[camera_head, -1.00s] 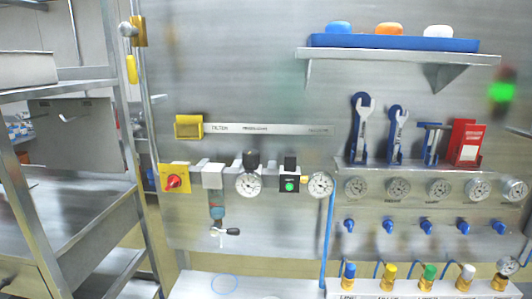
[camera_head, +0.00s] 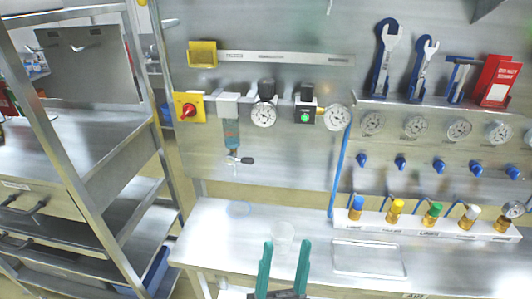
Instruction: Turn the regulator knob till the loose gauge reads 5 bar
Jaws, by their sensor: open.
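The black regulator knob (camera_head: 266,86) sits on the wall-mounted air line, above a round white gauge (camera_head: 263,114). A second round gauge (camera_head: 337,117) is at the right end of that line, where the blue hose starts. A small gauge on a brass fitting (camera_head: 514,209), apart from the wall panel, stands at the right end of the white rail; it may be the loose gauge. The dial readings are too small to tell. My gripper (camera_head: 285,252), with two green fingers, is open and empty at the bottom, over the bench front, well below and apart from the knob.
A red rotary switch (camera_head: 188,110) and a filter bowl (camera_head: 231,134) are left of the knob. A blue hose (camera_head: 341,165) runs down to the bench (camera_head: 210,222). A metal rack (camera_head: 80,150) stands at left.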

